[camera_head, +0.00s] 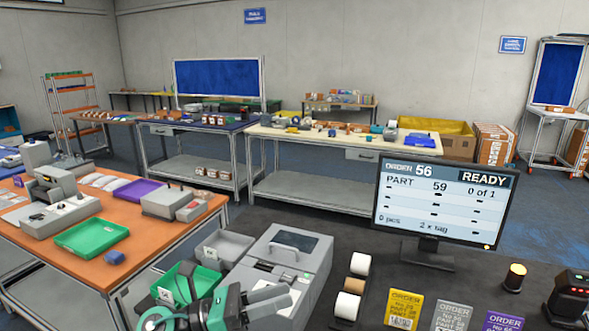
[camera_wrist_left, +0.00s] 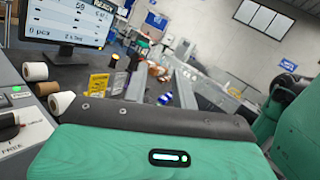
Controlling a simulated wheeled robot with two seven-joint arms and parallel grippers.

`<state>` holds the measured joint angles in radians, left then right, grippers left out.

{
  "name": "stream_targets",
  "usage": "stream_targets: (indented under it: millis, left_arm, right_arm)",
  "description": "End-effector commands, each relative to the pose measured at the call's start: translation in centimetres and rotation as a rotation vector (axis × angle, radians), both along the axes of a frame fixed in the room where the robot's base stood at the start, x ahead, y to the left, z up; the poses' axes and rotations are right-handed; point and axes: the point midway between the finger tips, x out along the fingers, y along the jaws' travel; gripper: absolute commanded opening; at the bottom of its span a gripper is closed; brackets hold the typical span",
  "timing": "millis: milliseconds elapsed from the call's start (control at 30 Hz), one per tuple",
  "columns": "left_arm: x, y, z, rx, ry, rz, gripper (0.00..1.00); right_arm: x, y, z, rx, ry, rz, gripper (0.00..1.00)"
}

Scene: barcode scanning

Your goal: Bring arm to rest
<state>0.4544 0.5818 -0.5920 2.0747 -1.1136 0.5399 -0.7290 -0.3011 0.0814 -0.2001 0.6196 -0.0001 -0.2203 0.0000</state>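My left gripper (camera_head: 287,294) is at the bottom of the head view, in front of the grey label printer (camera_head: 287,252). Its two grey fingers point right and look apart, with nothing seen between them. The green wrist beside it covers part of a green bin (camera_head: 180,285). In the left wrist view, a green arm shell (camera_wrist_left: 150,155) with a dark edge fills the lower part. My right gripper is in neither view.
A monitor (camera_head: 443,205) reading READY stands on the dark counter (camera_head: 385,285). Label rolls (camera_head: 352,287), several order cards (camera_head: 404,308), an amber lamp (camera_head: 514,277) and a black device (camera_head: 570,295) stand there too. An orange-topped table (camera_head: 150,235) holds a green tray (camera_head: 90,237).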

Motion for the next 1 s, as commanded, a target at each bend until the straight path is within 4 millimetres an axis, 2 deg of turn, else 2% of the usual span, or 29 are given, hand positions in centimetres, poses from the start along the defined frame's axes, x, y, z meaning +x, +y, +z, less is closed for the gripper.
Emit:
stream_targets:
  millis: [133,267,367,467,567,667,800,900,1000]
  left_arm:
    - [1.0,2.1,1.4,-0.336,0.294,0.134,0.27]
    - [2.5,5.4,0.7,-0.612,0.566,0.263,0.27]
    - [3.3,8.4,-1.4,-0.815,0.782,0.369,0.27]
    - [3.5,11.4,-4.7,-1.008,1.002,0.484,0.27]
    - [2.8,14.2,-9.0,-1.192,1.223,0.609,0.27]
    - [0.9,16.6,-13.8,-1.365,1.44,0.75,0.27]
    - [-3.8,18.9,-20.7,-1.585,1.732,0.971,0.27]
    - [-7.8,19.7,-24.7,-1.709,1.908,1.133,0.27]
    - [-11.8,19.9,-27.5,-1.798,2.045,1.278,0.27]
  right_arm:
    - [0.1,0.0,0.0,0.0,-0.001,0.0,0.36]
    - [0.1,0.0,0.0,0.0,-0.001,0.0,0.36]
    - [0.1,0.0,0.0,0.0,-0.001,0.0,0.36]
    - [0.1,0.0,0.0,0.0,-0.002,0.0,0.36]
    - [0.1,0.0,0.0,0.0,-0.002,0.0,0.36]
    - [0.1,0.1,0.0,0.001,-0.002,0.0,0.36]
    - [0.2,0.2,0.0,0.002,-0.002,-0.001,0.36]
    - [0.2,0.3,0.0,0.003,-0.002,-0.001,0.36]
    - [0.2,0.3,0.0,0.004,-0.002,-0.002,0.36]
